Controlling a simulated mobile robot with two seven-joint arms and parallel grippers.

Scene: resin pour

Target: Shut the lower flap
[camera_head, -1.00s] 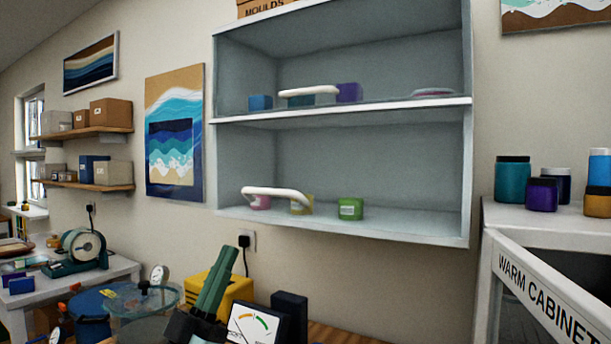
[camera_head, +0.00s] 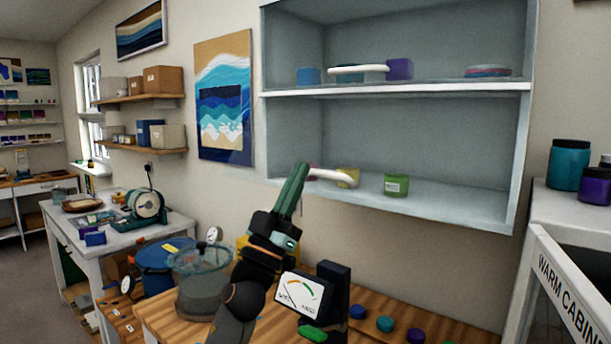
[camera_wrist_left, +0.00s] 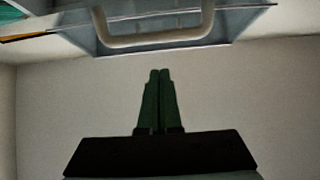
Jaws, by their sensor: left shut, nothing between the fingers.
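A grey-blue wall cabinet (camera_head: 522,150) has an upper and a lower compartment. The lower flap's white bar handle (camera_head: 334,176) shows in front of the lower compartment. Its left end is hidden behind my left gripper (camera_head: 302,168). The flap's pane is too clear to make out, so I cannot tell its angle. My left gripper is shut and empty, its green fingers pointing up at the cabinet's lower left. In the left wrist view, the shut fingers (camera_wrist_left: 160,72) point toward a white handle (camera_wrist_left: 150,40), with a visible gap between them.
A second white handle (camera_head: 358,69) shows at the upper compartment. Small jars, including a green one (camera_head: 396,185), stand inside the cabinet. Below are a dial gauge (camera_head: 303,292), a clear pot (camera_head: 200,275) and a wooden bench (camera_head: 385,300). A warm cabinet (camera_head: 565,290) stands at right.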

